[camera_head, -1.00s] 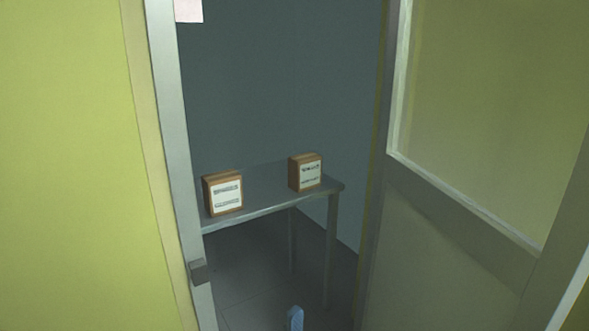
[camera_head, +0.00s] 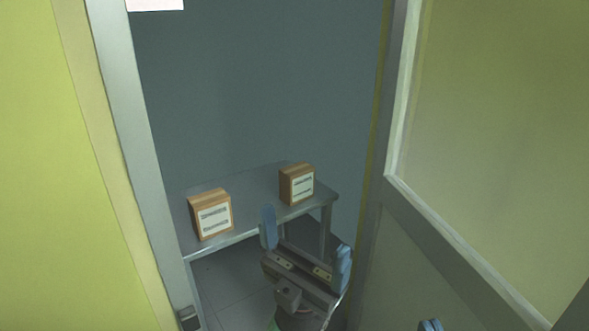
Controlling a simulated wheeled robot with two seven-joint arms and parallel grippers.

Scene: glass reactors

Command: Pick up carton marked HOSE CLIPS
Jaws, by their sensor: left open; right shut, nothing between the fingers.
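Two brown cartons with white labels stand upright on a grey table through the doorway: a left carton (camera_head: 211,215) near the table's left end and a right carton (camera_head: 297,184) near its right end. The print on both labels is too small to read, so I cannot tell which is marked HOSE CLIPS. My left gripper (camera_head: 306,246) is open and empty, its blue fingers apart, in the doorway nearer to me than the cartons and touching neither. Only the blue fingertips of my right gripper (camera_head: 430,325) show at the bottom edge; they are together and empty.
The grey table (camera_head: 255,212) stands against the dark back wall. A door frame post (camera_head: 135,150) and yellow-green wall bound the opening on the left. An open door with a glass pane (camera_head: 490,130) stands on the right. The tabletop between the cartons is bare.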

